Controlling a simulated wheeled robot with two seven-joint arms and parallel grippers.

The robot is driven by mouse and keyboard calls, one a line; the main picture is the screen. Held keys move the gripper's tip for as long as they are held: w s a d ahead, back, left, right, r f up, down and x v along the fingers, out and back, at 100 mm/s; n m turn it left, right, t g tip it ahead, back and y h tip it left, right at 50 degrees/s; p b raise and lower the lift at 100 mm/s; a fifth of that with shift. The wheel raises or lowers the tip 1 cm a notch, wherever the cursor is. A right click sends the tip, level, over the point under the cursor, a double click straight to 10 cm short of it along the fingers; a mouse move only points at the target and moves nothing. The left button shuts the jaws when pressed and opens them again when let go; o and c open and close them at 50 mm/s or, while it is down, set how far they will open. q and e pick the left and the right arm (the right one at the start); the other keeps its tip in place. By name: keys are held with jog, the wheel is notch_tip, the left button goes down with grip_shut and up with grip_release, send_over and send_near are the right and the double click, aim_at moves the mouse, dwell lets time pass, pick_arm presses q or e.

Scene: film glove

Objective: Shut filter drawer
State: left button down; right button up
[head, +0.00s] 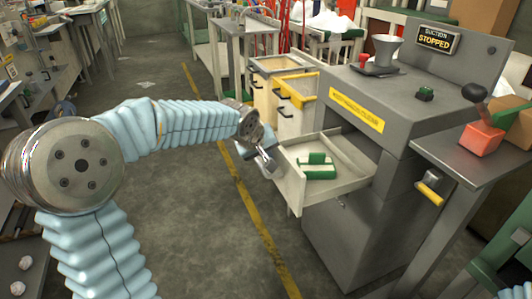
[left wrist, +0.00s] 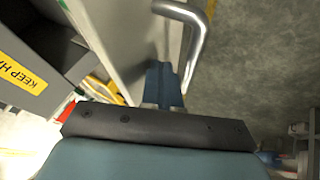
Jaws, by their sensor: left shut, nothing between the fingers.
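The filter drawer (head: 345,184) is pulled well out of the grey machine, and a green piece (head: 318,168) lies inside it. My left gripper (head: 262,152) is at the drawer's front panel, near its upper edge. In the left wrist view the gripper's blue fingers (left wrist: 165,82) are together and empty, beside the pale drawer front (left wrist: 125,45). A bent silver handle (left wrist: 193,25) on that front stands close to the fingertips. Whether the fingers touch the panel cannot be told. My right gripper is out of view.
The grey machine (head: 345,230) carries a yellow label (head: 357,110), a funnel (head: 386,50) and a "SUCTION STOPPED" sign (head: 438,39). A side table with a red lever box (head: 482,139) stands at right. Cabinets (head: 284,95) stand behind the drawer. The floor in front is clear.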

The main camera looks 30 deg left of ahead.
pick_arm(q)
jog(key=w+d, duration=0.3)
jog(key=w, duration=0.1)
jog(key=w+d+b, duration=0.1)
jog(key=w+d, duration=0.2)
jog(key=d, duration=0.1)
jog(key=shift+w, duration=0.4)
jog(key=w+d+p, duration=0.2)
jog(key=w+d, duration=0.7)
jog(key=w, duration=0.1)
jog(key=shift+w+p, duration=0.35)
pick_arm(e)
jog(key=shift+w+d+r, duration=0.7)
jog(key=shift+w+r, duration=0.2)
pick_arm(q)
jog(key=shift+r, duration=0.15)
